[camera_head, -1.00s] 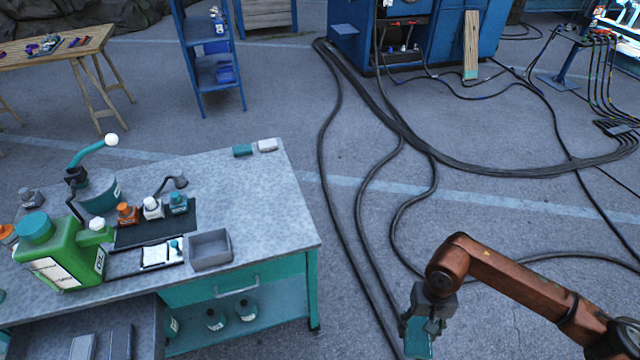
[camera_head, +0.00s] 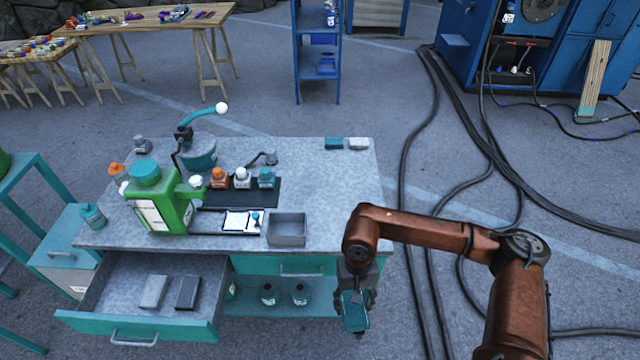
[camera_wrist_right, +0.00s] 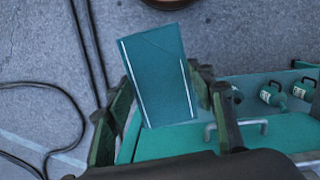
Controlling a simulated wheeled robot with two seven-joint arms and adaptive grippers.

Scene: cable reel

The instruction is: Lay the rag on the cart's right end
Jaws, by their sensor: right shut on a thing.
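My right gripper (camera_head: 356,290) is shut on a teal rag (camera_head: 355,314), which hangs below the fingers in the head view. The rag also shows as a flat teal piece with white edge lines between the fingers in the right wrist view (camera_wrist_right: 158,75). The cart (camera_head: 340,190) has a grey speckled top and teal front. My right gripper is in front of the cart's right front corner, lower in the picture than the top. The top's right end is bare apart from two small blocks at the back. My left gripper is not in view.
A teal block (camera_head: 334,143) and a white block (camera_head: 358,144) lie at the back right. A grey open bin (camera_head: 287,230) sits near the front edge. A green jug (camera_head: 160,205) and bottles stand further left. An open drawer (camera_head: 150,295) juts out. Cables (camera_head: 408,190) run along the floor.

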